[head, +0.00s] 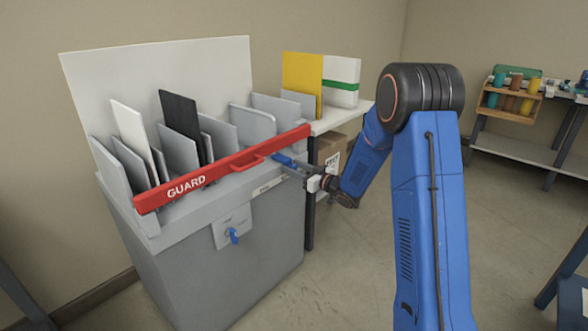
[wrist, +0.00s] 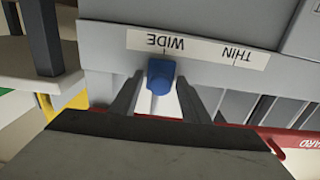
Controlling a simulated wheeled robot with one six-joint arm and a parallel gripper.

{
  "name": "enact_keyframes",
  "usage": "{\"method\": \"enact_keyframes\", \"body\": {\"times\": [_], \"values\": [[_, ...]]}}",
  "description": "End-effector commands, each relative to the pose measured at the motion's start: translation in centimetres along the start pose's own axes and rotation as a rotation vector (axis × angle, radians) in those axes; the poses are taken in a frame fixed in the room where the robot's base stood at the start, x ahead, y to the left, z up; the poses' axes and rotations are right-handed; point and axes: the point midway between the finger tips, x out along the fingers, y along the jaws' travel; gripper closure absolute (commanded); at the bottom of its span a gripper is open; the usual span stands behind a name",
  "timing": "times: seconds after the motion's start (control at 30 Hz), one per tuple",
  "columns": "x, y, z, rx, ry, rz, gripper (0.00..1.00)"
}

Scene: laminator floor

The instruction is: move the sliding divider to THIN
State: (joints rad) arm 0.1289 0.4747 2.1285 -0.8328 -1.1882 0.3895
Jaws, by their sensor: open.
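The divider's blue knob (wrist: 161,76) sits at the WIDE mark of a white label strip (wrist: 200,45) in the wrist view, where the lettering is upside down. THIN is at the strip's right end there. In the head view the knob (head: 284,160) shows at the right end of the grey slotted cabinet (head: 235,265). My gripper (wrist: 160,84) is open, with one finger on each side of the knob. I cannot tell whether either finger touches it. The divider plate behind the knob is not clearly told apart from the other grey plates.
A red GUARD bar (head: 215,171) slants across the cabinet's front, close to my gripper. A blue switch (head: 234,236) is on the front panel. White and black boards (head: 182,125) stand in the slots. A side table with yellow (head: 302,75) and white boards stands behind.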

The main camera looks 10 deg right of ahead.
Motion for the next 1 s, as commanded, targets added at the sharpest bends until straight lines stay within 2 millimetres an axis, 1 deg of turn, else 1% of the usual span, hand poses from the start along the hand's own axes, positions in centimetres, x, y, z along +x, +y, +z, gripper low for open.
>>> {"method": "enact_keyframes", "body": {"times": [0.27, 0.3, 0.37, 0.4, 0.43, 0.47, 0.57, 0.67, 0.9, 1.0], "values": [[0.1, 0.0, 0.0, 0.0, 0.0, 0.0, 0.58], [0.1, 0.0, 0.0, 0.0, 0.0, 0.0, 0.68], [0.1, 0.0, 0.0, 0.0, 0.0, 0.0, 0.82], [0.1, 0.0, 0.0, 0.0, 0.0, 0.0, 0.91], [0.1, 0.0, 0.0, 0.0, 0.0, 0.0, 0.99], [0.1, 0.0, 0.0, 0.0, 0.0, -0.001, 1.0], [0.1, -0.2, 0.0, 0.0, 0.0, -0.001, 1.0], [0.2, -1.5, -0.1, 0.0, 0.0, -0.005, 1.0], [0.2, -7.4, -0.1, 0.001, 0.001, -0.006, 1.0], [0.2, -9.6, -0.1, 0.0, 0.001, -0.006, 1.0]]}}
